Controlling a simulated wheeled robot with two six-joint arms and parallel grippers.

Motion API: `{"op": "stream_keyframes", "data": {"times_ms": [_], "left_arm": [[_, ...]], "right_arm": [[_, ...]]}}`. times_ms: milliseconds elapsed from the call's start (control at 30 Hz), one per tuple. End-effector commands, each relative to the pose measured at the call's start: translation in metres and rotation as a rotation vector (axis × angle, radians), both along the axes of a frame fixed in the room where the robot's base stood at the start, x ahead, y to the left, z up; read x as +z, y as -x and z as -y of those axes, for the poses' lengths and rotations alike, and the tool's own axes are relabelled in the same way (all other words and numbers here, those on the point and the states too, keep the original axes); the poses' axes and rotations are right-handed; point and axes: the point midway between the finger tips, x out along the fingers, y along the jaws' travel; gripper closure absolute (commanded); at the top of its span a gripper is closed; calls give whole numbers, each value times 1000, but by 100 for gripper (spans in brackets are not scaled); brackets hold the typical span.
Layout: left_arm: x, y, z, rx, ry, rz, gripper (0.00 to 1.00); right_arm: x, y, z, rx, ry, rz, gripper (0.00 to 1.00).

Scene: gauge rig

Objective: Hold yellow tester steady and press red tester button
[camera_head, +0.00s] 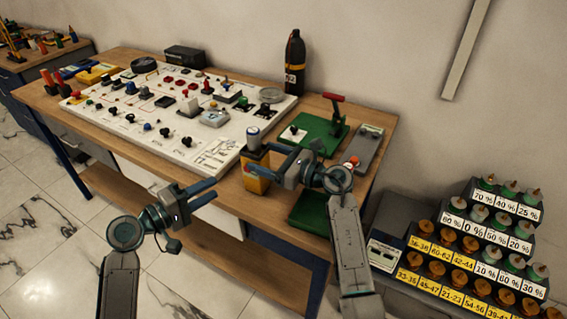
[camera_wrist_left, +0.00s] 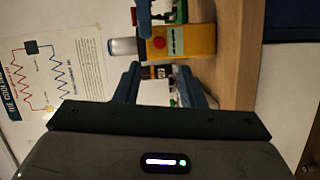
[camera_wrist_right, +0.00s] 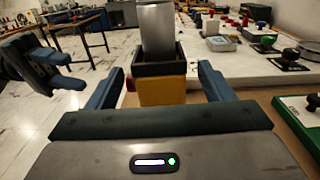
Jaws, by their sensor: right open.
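The yellow tester (camera_head: 258,182) stands upright near the front edge of the bench, with a black collar and a grey cylinder (camera_head: 253,138) on top. My right gripper (camera_head: 260,158) is open at the tester. In the right wrist view the tester's yellow body (camera_wrist_right: 162,92) shows between the spread fingers, with gaps on both sides. The red button (camera_wrist_left: 162,41) faces my left wrist camera. My left gripper (camera_head: 207,191) is apart from the tester, in front of the bench. Its fingers are parted and empty, pointing at the button side.
A white panel (camera_head: 215,158) with many knobs and switches fills the bench's left and middle. A green press with a red lever (camera_head: 333,98) stands behind the tester. A dark bottle (camera_head: 294,65) is at the back. Labelled stepped racks (camera_head: 480,235) stand at right.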

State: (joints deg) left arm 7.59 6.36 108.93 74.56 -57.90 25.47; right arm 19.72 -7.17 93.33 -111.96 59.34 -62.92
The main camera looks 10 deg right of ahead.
Motion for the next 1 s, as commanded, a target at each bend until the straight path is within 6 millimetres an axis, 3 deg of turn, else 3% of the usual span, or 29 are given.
{"op": "stream_keyframes", "data": {"times_ms": [233, 633, 900, 933, 1000], "left_arm": [[0, 0, 0, 0, 0, 0, 64], [0, 0, 0, 0, 0, 0, 64], [0, 0, 0, 0, 0, 0, 64], [0, 0, 0, 0, 0, 0, 66], [0, 0, 0, 0, 0, 0, 79]], "right_arm": [[1, -18, -27, 1, -2, 0, 25], [0, -21, -32, 0, 1, 1, 25], [0, -21, -32, 0, 0, 0, 78], [0, -21, -32, 0, 0, 0, 82], [0, -21, -32, 0, -1, 1, 82]]}}
